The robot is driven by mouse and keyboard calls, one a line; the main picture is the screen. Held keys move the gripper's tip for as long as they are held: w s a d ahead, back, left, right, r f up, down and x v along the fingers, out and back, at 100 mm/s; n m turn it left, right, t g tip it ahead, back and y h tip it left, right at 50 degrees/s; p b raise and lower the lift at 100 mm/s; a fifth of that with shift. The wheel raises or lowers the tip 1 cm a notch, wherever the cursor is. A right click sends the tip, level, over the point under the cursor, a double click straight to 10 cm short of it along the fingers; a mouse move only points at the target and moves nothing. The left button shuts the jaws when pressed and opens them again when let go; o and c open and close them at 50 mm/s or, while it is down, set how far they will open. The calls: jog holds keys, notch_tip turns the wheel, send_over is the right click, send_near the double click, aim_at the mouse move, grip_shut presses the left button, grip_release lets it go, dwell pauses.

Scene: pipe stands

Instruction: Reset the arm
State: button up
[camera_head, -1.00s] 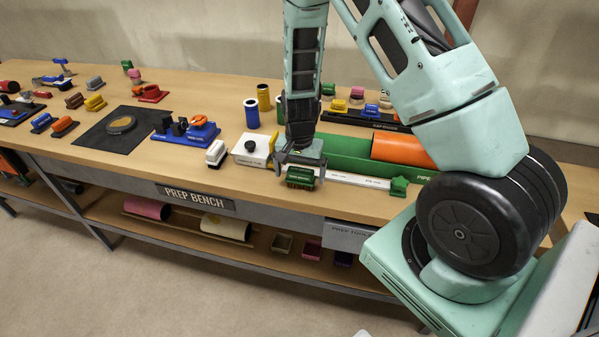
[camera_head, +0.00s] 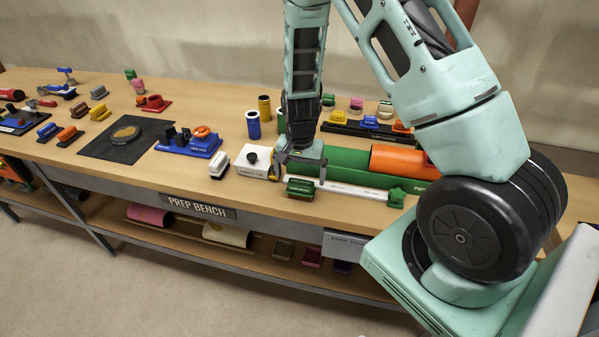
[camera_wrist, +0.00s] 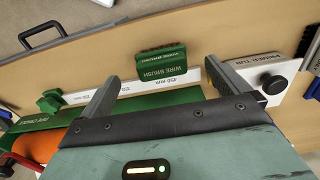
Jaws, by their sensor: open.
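My gripper (camera_head: 300,167) is over the prep bench (camera_head: 110,185), fingers pointing down. In the wrist view my gripper (camera_wrist: 162,87) has its two fingers wide apart with nothing held. The green wire brush (camera_wrist: 161,62) lies beyond the gap between the fingertips, and it also shows just below the gripper in the head view (camera_head: 299,188). The white ruler strip (camera_wrist: 190,75) runs behind the brush. The white primer tub (camera_head: 253,161) with a black knob stands just left of the gripper.
An orange pipe (camera_head: 398,160) lies in a green cradle (camera_head: 345,164) right of the gripper. A blue tool holder (camera_head: 190,146) and a black mat (camera_head: 100,145) lie to the left. A blue cylinder (camera_head: 254,124) stands behind the tub.

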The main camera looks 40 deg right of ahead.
jog(key=s+a+r+n+y+b, duration=0.15)
jog(key=s+a+r+n, duration=0.3)
jog(key=a, duration=0.45)
jog(key=s+a+r+n+b, duration=0.35)
jog(key=a+r, duration=0.25)
jog(key=a, duration=0.4)
jog(key=s+a+r+n+b, duration=0.1)
jog(key=s+a+r+n, duration=0.1)
jog(key=s+n, duration=0.3)
jog(key=s+a+r+n+b, duration=0.1)
jog(key=s+n, duration=0.4)
jog(key=s, duration=0.5)
jog(key=shift+s+a+r+h, duration=0.25)
jog(key=shift+a+r+h, duration=0.2)
jog(key=shift+a+r, duration=0.4)
jog(key=shift+d, duration=0.1)
